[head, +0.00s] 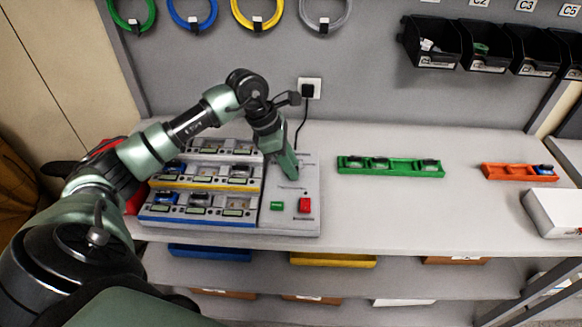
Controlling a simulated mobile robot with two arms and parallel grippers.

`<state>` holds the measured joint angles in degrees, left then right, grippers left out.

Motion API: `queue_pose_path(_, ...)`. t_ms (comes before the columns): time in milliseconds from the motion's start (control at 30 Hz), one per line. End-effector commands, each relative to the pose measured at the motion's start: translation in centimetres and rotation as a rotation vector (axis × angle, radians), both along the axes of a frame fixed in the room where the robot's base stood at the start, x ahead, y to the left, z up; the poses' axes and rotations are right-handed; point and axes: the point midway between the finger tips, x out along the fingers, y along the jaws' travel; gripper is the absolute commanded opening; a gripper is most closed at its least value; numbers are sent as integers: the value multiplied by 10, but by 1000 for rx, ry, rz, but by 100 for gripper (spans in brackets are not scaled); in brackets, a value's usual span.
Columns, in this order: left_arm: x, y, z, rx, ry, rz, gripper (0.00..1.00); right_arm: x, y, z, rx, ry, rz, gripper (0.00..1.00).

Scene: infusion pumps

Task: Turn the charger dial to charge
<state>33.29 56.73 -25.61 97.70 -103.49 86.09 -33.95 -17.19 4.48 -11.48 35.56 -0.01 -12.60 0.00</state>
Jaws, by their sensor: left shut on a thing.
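The charger (245,225) is a light grey unit on the bench, with stepped rows of bays holding devices on its left. Its control panel (270,214) on the right carries a green button (277,206) and a red button (304,205). My left arm reaches over the rows from the left. My left gripper (293,176) points down at the upper part of the panel, above the two buttons, and is shut on the dial there. The gripper hides the dial, so its setting cannot be seen. My right gripper is not in view.
A white box (555,212) stands at the right edge. A wall socket (310,88) with a black cable is behind. Black bins (432,48) hang at upper right.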

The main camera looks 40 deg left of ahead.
Motion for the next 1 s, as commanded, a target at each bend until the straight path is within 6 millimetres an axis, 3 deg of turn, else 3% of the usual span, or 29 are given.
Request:
queue_pose_path(500, 0, -1, -1, 1, -6, 402, 0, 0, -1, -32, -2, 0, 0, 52)
queue_pose_path(1000, 0, -2, 2, -1, -5, 548, 0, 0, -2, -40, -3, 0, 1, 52)
